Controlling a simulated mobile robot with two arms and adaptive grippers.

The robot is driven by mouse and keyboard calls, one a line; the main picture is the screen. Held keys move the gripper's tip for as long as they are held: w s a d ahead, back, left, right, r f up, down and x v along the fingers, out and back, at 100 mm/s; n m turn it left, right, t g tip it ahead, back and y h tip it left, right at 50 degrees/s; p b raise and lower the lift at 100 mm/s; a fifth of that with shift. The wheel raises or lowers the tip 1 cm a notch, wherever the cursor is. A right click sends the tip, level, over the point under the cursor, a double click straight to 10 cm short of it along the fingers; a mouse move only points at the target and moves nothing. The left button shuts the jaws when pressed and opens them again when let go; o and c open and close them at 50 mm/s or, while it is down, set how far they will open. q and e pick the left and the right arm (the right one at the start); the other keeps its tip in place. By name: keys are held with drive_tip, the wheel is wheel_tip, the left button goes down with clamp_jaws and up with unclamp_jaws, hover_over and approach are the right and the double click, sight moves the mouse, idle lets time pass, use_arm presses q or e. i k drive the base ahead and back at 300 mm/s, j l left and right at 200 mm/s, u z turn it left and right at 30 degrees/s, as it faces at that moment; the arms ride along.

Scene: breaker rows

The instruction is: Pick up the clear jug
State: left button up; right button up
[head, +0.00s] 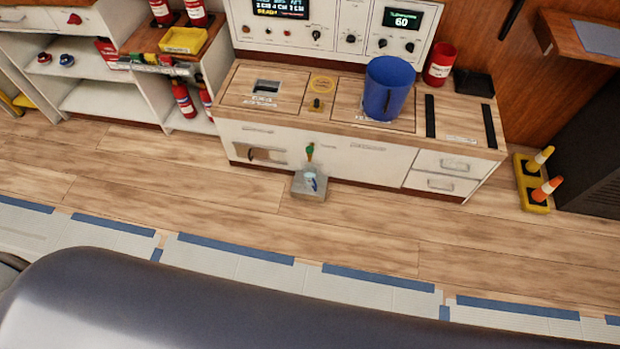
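I cannot make out a clear jug with certainty. A small pale, partly see-through item with blue on it (311,181) sits at a grey block (308,192) on the floor against the front of the white cabinet. It is too small to tell what it is. A green and orange piece (310,151) shows just above it. A blue bucket-like container (388,88), not clear, stands upright on the wooden counter (235,85). Neither of my grippers is in view.
A red can (440,64) and a black tray (474,83) stand right of the blue container. A yellow bin (183,40) sits on the left shelf unit. The wooden floor in front is clear.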

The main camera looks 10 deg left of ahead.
sight(309, 172)
drive_tip(key=i+j+z, duration=0.1)
drive_tip(key=j, duration=0.35)
drive_tip(key=i+j+z, duration=0.1)
drive_tip(key=i+j, duration=0.15)
drive_tip(key=j, duration=0.2)
drive_tip(key=i+j+z, duration=0.15)
drive_tip(key=j, duration=0.35)
drive_tip(key=i+j+z, duration=0.1)
drive_tip(key=j, duration=0.4)
drive_tip(key=i+j+z, duration=0.1)
drive_tip(key=j, duration=0.4)
drive_tip(key=i+j+z, duration=0.1)
drive_tip(key=j, duration=0.4)
drive_tip(key=i, duration=0.1)
